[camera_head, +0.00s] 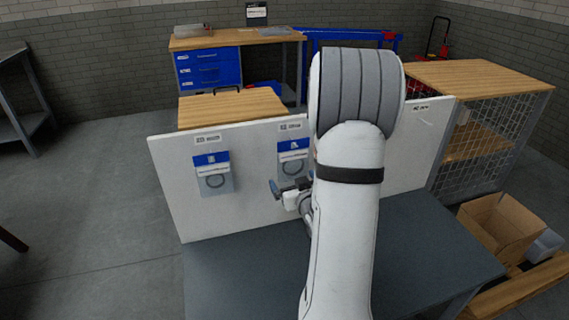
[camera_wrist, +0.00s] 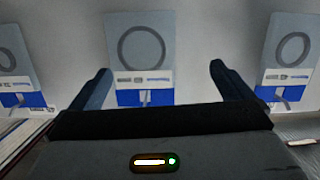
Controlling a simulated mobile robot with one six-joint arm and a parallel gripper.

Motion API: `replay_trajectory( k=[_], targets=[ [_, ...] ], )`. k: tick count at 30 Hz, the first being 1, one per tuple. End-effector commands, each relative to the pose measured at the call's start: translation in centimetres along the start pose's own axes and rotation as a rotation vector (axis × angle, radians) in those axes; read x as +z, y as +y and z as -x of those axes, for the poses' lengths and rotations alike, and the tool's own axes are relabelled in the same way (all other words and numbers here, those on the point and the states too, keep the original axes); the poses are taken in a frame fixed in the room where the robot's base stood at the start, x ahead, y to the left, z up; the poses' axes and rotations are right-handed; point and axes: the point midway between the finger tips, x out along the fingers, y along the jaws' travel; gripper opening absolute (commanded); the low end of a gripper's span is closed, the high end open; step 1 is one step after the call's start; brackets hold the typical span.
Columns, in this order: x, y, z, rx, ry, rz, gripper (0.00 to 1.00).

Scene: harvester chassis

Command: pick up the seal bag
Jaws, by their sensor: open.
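Seal bags hang on an upright white panel (camera_head: 250,160). Each is a clear grey pouch with a blue and white header and a dark ring inside. In the head view one seal bag (camera_head: 213,172) hangs at the left and another seal bag (camera_head: 293,158) near the middle, partly behind my arm. In the wrist view a middle seal bag (camera_wrist: 141,50) faces my gripper, with a left seal bag (camera_wrist: 14,55) and a right seal bag (camera_wrist: 290,45) cut by the edges. My gripper (camera_head: 289,187) is open and empty; its fingers frame the middle bag in the wrist view (camera_wrist: 160,72).
A dark grey table (camera_head: 240,275) lies below the panel. Small labels sit above the bags. A wire-mesh cage shelf (camera_head: 490,130) and an open cardboard box (camera_head: 505,230) stand at the right. A workbench with blue drawers (camera_head: 208,68) is behind.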

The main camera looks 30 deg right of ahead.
Motion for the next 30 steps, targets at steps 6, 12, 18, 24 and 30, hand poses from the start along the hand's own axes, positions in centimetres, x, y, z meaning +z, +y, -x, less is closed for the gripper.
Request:
replay_trajectory(
  k=[6,12,18,24,30],
  targets=[
    [1.0,2.3,0.7,0.01,0.16,-0.049,1.0],
    [0.6,2.7,-0.1,0.009,0.202,-0.059,1.0],
    [0.0,2.8,-2.3,0.009,0.201,-0.06,1.0],
    [-0.6,2.8,-5.2,0.009,0.201,-0.059,1.0],
    [-0.8,2.9,-6.6,0.01,0.2,-0.059,1.0]
  ],
)
